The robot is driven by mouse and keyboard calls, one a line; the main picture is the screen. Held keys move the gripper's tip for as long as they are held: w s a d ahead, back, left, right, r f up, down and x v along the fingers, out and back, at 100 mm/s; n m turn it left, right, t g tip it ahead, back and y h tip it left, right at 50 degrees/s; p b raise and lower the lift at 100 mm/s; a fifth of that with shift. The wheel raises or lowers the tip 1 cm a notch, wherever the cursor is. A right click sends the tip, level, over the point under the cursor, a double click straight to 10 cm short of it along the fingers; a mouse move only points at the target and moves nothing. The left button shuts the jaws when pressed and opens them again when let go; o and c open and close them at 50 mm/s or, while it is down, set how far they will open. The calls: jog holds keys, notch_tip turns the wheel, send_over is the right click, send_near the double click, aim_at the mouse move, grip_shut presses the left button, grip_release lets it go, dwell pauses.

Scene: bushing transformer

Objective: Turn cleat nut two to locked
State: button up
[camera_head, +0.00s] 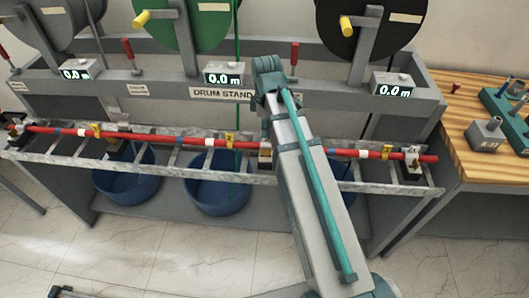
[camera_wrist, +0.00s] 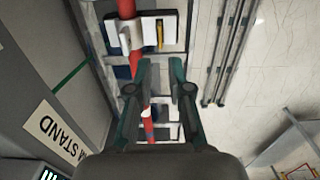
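A red cable (camera_head: 190,139) with white and blue bands lies along the ladder tray (camera_head: 230,175). Cleat blocks sit along it: one in the middle beside my arm (camera_head: 265,155), one at the right end (camera_head: 410,163), and others to the left. No label shows which is cleat two. In the wrist view, a white cleat block (camera_wrist: 150,42) with a thin yellow part (camera_wrist: 160,33) lies beyond my fingertips, beside the cable (camera_wrist: 133,62). My gripper (camera_wrist: 159,62) is open and empty, above the tray and apart from the cleat. My arm hides it in the head view. The nut's position cannot be told.
Blue tubs (camera_head: 218,190) stand under the tray. Behind it are the drum stand with cable drums (camera_head: 195,25), red levers (camera_head: 128,50) and displays reading 0.0 m (camera_head: 224,76). A wooden bench (camera_head: 460,125) stands at the right. The floor in front is largely clear.

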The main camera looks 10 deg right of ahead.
aim_at(266, 150)
jog(key=shift+f+p, duration=1.1)
jog(key=shift+f, duration=4.2)
jog(key=shift+c, duration=0.4)
grip_shut()
